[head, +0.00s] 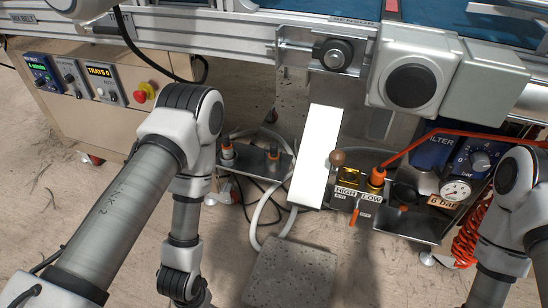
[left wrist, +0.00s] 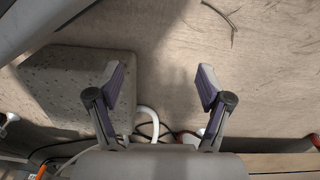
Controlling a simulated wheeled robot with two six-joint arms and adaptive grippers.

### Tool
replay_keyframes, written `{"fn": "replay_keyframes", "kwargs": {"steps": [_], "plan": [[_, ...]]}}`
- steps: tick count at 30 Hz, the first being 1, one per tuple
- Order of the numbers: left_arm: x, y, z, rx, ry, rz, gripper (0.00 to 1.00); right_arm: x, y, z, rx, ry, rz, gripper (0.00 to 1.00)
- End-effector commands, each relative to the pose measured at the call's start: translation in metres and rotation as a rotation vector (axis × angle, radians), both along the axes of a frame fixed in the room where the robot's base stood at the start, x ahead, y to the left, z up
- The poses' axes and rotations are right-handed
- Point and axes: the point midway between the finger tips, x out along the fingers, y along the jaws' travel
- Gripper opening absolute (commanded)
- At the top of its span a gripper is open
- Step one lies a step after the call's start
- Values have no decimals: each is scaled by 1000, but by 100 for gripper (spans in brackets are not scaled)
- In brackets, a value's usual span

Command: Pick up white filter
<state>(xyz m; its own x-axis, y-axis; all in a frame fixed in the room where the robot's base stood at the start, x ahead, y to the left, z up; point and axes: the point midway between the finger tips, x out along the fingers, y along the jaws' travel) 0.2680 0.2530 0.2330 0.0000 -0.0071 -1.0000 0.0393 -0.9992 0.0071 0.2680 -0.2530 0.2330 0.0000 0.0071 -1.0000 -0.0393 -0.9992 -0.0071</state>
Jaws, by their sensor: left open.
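A plain white, upright slab (head: 316,158) stands tilted at the middle of the head view, between two small dark shelves. It is the only thing there that looks like a white filter, but I see no label on it. A blue unit (head: 440,148) marked "FILTER" sits to its right, partly covered by a red hose. My left gripper (left wrist: 160,88) shows in the left wrist view with its fingers wide apart and nothing between them, above the floor. The slab cannot be made out in that view. My right gripper is out of view; only my right arm shows.
A grey speckled block (head: 290,272) lies on the floor below the slab; it also shows in the left wrist view (left wrist: 70,85). A pressure gauge (head: 456,189), HIGH/LOW valve box (head: 350,183), white hose (head: 256,222) and left shelf (head: 262,163) crowd the area. A machine rail (head: 230,40) runs above.

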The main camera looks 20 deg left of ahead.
Motion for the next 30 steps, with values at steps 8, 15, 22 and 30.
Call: {"fn": "replay_keyframes", "kwargs": {"steps": [8,15,22,30], "plan": [[0,0,0,0,0,0,79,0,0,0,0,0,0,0],[90,-17,-3,-74,-333,-99,55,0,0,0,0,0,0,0],[326,-46,106,-299,-1268,-315,55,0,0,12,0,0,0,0],[394,-23,165,-320,-1558,-384,55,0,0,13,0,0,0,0]]}}
